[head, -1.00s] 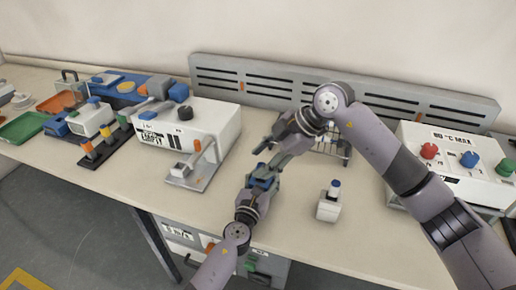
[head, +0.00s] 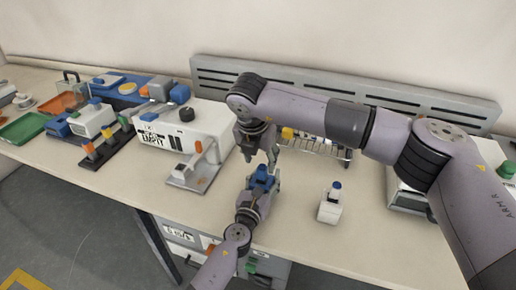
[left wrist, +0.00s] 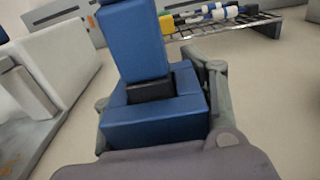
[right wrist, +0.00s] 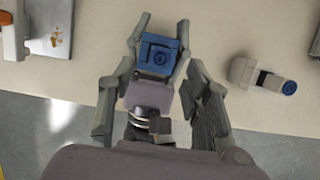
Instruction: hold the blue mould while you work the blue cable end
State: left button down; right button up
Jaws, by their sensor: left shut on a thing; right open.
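The blue mould (head: 262,179) is upright over the front middle of the bench. In the left wrist view it is a wide blue base (left wrist: 155,122) with a tall blue block rising from a dark slot. My left gripper (head: 263,184) is shut on its sides. My right gripper (head: 259,157) is open and points down just behind and above the mould. In the right wrist view the mould's blue top (right wrist: 160,54) shows below it. I cannot single out the blue cable end; blue-and-white rods (left wrist: 220,12) lie on the wire rack.
The wire rack (head: 318,147) stands behind my grippers, partly hidden by my right arm. A small white holder with a blue top (head: 328,208) stands to the right. A white machine (head: 188,133) with a lever press stands left. Bare bench lies around the holder.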

aim_at(262, 168)
jog(key=shift+x, duration=3.2)
jog(key=shift+c, duration=0.5)
grip_shut()
jog(key=c, duration=0.5)
grip_release()
grip_shut()
jog(key=shift+r, duration=0.15)
jog(key=shift+r, duration=1.45)
jog(key=shift+r, duration=0.1)
